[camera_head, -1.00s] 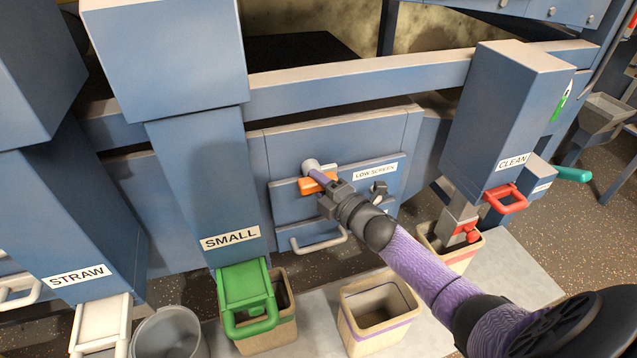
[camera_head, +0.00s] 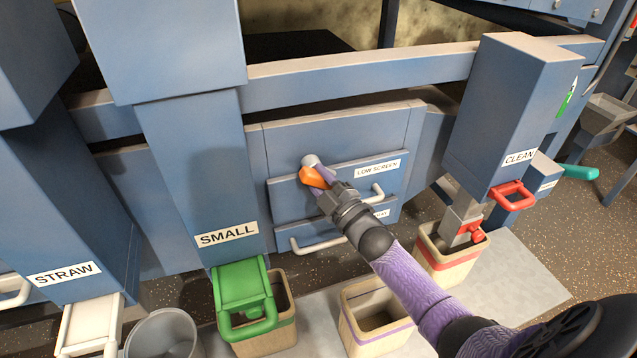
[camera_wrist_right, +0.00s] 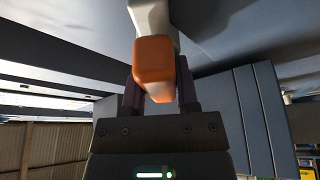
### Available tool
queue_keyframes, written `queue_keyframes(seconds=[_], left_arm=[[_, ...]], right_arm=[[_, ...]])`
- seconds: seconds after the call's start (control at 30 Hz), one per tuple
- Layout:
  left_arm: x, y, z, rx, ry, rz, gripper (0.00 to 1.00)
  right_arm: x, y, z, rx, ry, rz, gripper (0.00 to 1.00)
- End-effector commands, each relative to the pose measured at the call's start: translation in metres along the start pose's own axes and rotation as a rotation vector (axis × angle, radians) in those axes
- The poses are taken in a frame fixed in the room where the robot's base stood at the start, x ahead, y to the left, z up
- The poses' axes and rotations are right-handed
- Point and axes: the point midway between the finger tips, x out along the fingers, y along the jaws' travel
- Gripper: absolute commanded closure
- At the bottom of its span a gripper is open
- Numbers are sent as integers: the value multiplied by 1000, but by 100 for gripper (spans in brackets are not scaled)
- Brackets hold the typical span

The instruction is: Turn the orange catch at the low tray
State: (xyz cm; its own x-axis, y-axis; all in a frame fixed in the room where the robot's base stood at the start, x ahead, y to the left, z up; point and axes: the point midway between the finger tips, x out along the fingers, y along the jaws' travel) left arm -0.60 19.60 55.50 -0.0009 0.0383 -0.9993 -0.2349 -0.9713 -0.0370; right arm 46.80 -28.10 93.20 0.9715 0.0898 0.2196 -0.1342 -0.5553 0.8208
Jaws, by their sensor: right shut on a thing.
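The orange catch (camera_head: 313,177) sits on a pale round pivot on the blue front panel, left of the LOW SCREEN label (camera_head: 378,169). My right gripper (camera_head: 322,176) is at the catch, with its fingers shut on it. In the right wrist view the orange catch (camera_wrist_right: 154,68) lies between the two dark fingers, joined to a pale part above. The low tray front (camera_head: 293,220) with its grey handle (camera_head: 318,246) is below, partly hidden by my right arm. My left gripper is not in view.
A SMALL chute with a green gate (camera_head: 243,288) stands at left, and a CLEAN chute with a red handle (camera_head: 511,195) at right. Wooden bins (camera_head: 372,338) and a grey bucket (camera_head: 163,335) stand below on the floor.

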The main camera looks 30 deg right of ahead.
Motion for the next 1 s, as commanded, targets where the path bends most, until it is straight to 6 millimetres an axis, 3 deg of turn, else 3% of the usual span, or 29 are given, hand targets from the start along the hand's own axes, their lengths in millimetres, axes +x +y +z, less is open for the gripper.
queue_keyframes(seconds=[0.33, 1.0], left_arm=[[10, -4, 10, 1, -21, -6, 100], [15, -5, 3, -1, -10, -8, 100]], right_arm=[[-1, -3, 1, 305, -3, 123, 100], [-1, -2, 0, 797, -5, 327, 100]])
